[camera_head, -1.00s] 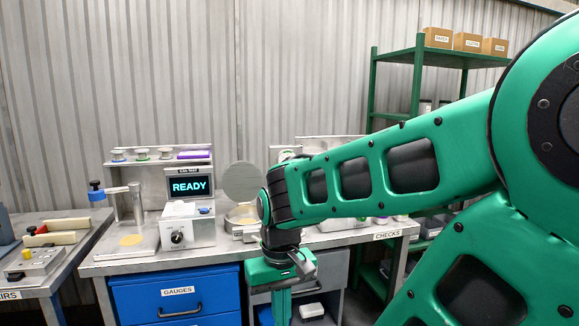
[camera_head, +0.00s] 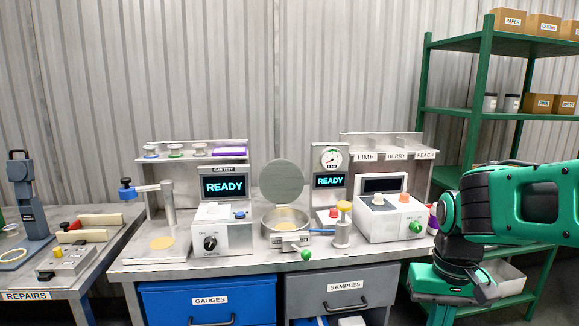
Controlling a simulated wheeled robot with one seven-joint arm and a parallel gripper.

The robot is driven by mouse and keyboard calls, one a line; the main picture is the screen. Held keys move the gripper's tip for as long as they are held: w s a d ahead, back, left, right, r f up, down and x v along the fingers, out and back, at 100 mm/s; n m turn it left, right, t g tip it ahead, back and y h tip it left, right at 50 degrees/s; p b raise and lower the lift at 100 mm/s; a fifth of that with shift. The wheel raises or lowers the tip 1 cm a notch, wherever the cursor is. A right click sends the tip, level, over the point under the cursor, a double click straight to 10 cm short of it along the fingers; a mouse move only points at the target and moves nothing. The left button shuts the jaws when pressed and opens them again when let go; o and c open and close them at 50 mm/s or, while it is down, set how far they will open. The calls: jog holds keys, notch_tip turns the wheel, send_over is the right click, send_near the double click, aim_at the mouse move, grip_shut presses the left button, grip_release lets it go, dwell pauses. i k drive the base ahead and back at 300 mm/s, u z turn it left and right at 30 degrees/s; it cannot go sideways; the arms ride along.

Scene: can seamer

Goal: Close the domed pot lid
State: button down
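The pot (camera_head: 270,222) is a round metal vessel on the middle of the workbench, with a yellowish inside. Its lid (camera_head: 283,182) is a grey disc that stands raised, nearly upright, at the back of the pot, so the pot is open. A short handle with a green knob (camera_head: 306,254) shows at the pot's front right. My gripper (camera_head: 440,316) is at the lower right, beyond the right end of the bench and well apart from the lid. Its fingers are cut off by the bottom edge, so I cannot see whether it is open or shut.
A can tester (camera_head: 223,230) with a READY screen stands left of the pot. A yellow-topped post (camera_head: 343,225) and a white console (camera_head: 388,212) stand to its right. A green shelf (camera_head: 478,115) is at the right.

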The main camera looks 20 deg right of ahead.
aim_at(281, 181)
jog(key=z, duration=0.1)
jog(key=i, duration=1)
jog(key=u, duration=0.1)
